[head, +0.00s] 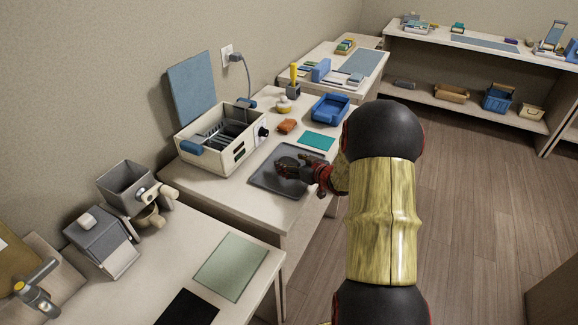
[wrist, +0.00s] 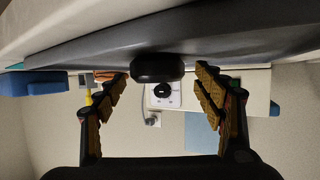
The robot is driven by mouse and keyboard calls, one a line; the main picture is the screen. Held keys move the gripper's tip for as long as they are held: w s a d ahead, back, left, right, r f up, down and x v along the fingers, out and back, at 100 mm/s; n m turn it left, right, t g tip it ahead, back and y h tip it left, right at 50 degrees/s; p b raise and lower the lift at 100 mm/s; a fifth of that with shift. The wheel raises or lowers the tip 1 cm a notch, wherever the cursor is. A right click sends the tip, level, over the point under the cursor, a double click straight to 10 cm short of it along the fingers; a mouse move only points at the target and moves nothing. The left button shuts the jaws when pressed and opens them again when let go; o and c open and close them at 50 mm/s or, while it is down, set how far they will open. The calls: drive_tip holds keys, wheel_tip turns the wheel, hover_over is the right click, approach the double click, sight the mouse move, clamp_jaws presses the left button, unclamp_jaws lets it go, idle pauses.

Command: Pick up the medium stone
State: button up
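A dark rounded stone (wrist: 157,67) shows in the wrist view against the dark grey slab (wrist: 60,52); the picture is upside down. It is the only stone I can make out, so I cannot compare sizes. My gripper (wrist: 164,78) is open, with one finger on each side of the stone. The left finger looks close to it, and a gap shows at the right finger. In the head view my gripper (head: 283,168) is low over the slab (head: 266,183) on the middle table, and the stone is hidden or cannot be told from the dark fingers.
The cream warmer box (head: 222,138) with a dial stands behind the slab. A grey hopper device (head: 128,187) stands on the near table.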

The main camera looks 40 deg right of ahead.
drive_tip(key=shift+c, duration=1.1)
drive_tip(key=c, duration=1.1)
drive_tip(key=shift+r, duration=0.1)
drive_tip(key=shift+c, duration=0.5)
